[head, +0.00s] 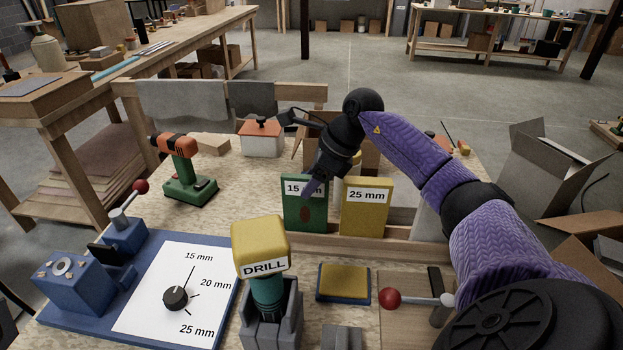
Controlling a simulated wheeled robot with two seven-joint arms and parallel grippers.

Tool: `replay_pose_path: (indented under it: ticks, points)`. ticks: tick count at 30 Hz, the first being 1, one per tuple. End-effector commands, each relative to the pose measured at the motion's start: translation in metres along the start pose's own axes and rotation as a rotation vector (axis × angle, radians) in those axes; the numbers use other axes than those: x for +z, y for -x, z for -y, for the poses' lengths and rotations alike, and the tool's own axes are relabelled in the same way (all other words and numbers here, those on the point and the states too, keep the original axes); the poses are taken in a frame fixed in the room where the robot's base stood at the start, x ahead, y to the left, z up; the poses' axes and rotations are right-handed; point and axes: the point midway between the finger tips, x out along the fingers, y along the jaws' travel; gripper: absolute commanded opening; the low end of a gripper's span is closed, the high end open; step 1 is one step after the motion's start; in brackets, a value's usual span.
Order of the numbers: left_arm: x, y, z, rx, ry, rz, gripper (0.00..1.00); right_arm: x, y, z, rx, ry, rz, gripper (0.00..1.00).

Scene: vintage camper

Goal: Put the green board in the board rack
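The green board (293,212), labelled 15 mm, stands upright near the middle of the workbench. A yellow board (365,212), labelled 25 mm, stands just to its right. Both stand at the long wooden rail of the board rack (400,251); I cannot tell whether the green board's lower edge sits in a slot. My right gripper (313,184) points down at the green board's top and covers part of its label. Its fingers are mostly hidden by the wrist, so I cannot see whether they hold the board. My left gripper is not in view.
In front are a yellow-topped drill (262,250) in a grey holder, a yellow-and-blue pad (343,283) and a red-knobbed lever (391,298). A blue dial station (150,300) is at front left. A green-orange drill (182,170) and a red-topped box (261,140) stand behind.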

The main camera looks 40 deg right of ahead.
Motion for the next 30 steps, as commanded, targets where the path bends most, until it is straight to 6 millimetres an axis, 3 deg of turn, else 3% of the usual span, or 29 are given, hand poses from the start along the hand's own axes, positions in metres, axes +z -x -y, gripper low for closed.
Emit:
replay_pose_path:
  ticks: [4, 7, 15, 18, 22, 30]
  points:
    - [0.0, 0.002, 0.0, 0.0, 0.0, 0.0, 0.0, 0.001, 0.002, 0.0, 0.0, 0.0, 0.001, 0.57]
    - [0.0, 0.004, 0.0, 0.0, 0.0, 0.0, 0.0, 0.002, 0.015, 0.001, -0.002, 0.0, 0.0, 0.57]
    - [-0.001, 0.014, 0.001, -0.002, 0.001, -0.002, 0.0, 0.002, 0.091, 0.001, -0.004, -0.001, 0.0, 0.57]
    - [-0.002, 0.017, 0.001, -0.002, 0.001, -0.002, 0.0, 0.003, 0.111, 0.001, -0.003, 0.0, 0.001, 0.57]
    - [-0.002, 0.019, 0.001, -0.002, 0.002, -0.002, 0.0, 0.002, 0.122, 0.0, 0.0, 0.0, 0.0, 0.57]
    - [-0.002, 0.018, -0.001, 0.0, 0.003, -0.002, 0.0, 0.001, 0.123, 0.0, 0.001, 0.0, 0.0, 0.57]
